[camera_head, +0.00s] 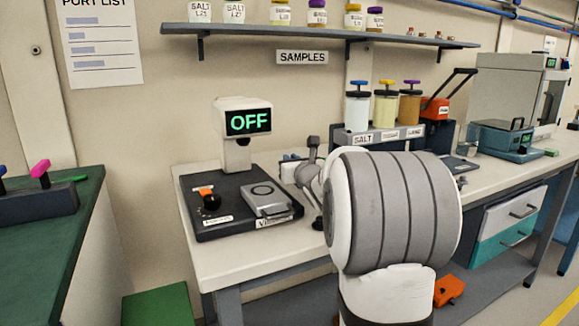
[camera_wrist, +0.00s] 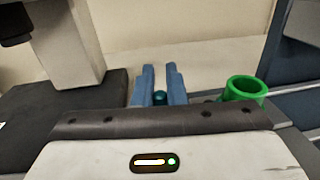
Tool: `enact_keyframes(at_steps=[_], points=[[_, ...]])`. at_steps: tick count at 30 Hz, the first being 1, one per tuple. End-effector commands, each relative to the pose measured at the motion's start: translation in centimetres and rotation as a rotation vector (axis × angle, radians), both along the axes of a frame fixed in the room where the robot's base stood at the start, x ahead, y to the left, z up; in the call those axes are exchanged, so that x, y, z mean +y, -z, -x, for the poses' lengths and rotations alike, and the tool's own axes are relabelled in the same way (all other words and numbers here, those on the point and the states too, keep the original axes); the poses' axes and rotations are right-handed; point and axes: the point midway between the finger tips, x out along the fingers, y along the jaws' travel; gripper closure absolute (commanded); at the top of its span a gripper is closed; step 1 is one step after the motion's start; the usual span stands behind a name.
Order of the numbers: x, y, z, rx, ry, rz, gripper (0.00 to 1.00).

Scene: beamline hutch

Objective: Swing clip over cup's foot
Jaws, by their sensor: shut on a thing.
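My gripper (camera_wrist: 160,72) shows in the wrist view as two blue fingers close together. They are shut on a small dark teal rounded piece (camera_wrist: 160,98) low between them. I cannot tell whether this piece belongs to the clip. A bright green, round, open-topped cup (camera_wrist: 246,88) stands upright to the right of the fingers, apart from them. Its foot is hidden behind the gripper body, and no clip shows clearly. In the head view my large grey-and-white arm hides the cup and most of my gripper.
A black instrument base (camera_head: 215,213) with an orange switch, a knob and a grey plate sits on the white bench (camera_head: 232,264). A rack with several lidded jars (camera_head: 384,108) stands behind my arm. The bench's front left is clear.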

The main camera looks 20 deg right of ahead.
Motion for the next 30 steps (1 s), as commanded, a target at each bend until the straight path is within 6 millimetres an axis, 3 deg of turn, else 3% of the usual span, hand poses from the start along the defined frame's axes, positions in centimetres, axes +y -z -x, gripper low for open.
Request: enact_keyframes(at_steps=[4, 5, 13, 22, 30], points=[[0.0, 0.0, 0.0, 0.001, 0.000, 0.001, 1.00], [0.0, 0.0, 0.0, 0.001, 0.000, 0.001, 0.88], [0.0, 0.0, 0.0, 0.001, 0.000, 0.001, 0.67], [0.0, -0.1, 0.5, 0.001, 0.000, 0.001, 0.67], [0.4, -0.2, 4.9, 0.001, 0.001, 0.001, 0.67]])
